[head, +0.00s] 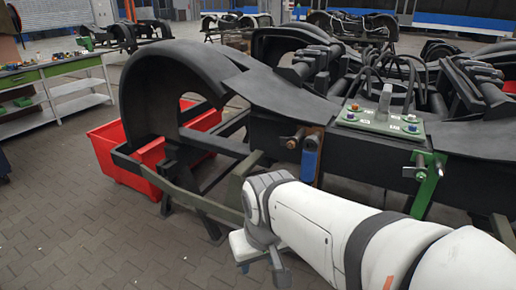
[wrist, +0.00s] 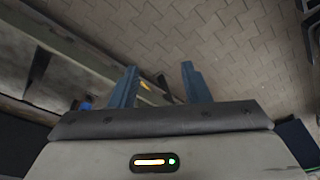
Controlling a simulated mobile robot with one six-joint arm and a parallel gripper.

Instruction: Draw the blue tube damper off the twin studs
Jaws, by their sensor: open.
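The blue tube damper (head: 309,158) hangs upright on the side of the black bogie frame in the head view, under a rusty brown bracket (head: 314,134). A bolt-like stud end (head: 292,142) sticks out just left of its top; I cannot make out both studs. My gripper (wrist: 159,68) shows in the wrist view with two blue fingers apart and nothing between them. A small blue patch left of the fingers in the wrist view is unclear.
The black bogie frame (head: 372,155) carries a green plate (head: 380,121) with bolts on top and a green bracket (head: 428,181) at right. A red bin (head: 117,158) stands behind at left. A workbench (head: 58,85) is far left. Paved floor (head: 75,225) is clear in front.

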